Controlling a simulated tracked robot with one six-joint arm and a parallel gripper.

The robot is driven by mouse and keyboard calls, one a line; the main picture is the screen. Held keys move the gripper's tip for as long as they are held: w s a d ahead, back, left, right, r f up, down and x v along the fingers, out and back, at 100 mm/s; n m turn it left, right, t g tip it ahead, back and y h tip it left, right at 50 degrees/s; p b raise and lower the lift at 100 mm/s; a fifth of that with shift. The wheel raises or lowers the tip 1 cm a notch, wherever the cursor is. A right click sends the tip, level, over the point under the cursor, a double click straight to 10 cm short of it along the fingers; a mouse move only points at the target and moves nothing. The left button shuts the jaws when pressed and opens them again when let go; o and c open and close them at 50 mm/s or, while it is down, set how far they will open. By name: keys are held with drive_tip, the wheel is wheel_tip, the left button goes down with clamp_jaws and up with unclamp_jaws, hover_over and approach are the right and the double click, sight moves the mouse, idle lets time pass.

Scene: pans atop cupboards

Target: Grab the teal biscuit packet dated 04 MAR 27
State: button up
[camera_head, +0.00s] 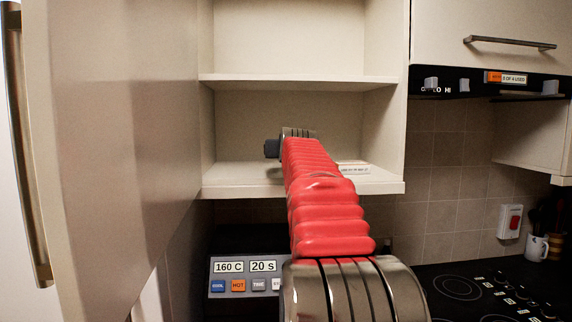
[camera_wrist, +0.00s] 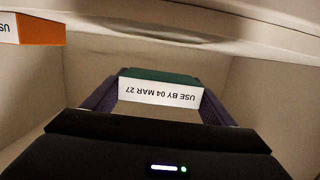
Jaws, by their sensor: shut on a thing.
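The teal packet (camera_wrist: 160,76) shows in the wrist view, with a white label on its near face reading "USE BY 04 MAR 27" upside down. My gripper (camera_wrist: 158,97) has one dark finger on each side of the packet and is shut on it. The packet's far side is hidden. In the head view my red arm reaches into the lower compartment of the open cupboard (camera_head: 300,192). My fingers and the packet are hidden there behind the arm.
An orange packet (camera_wrist: 41,30) with a partly cut-off label shows at the wrist view's upper left. A shelf (camera_head: 300,80) lies above my wrist. The open door (camera_head: 120,130) stands at left. A small white label (camera_head: 354,169) shows right of my arm. A hob (camera_head: 480,295) is at lower right.

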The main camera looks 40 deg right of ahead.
drive_tip(key=shift+r, duration=2.45)
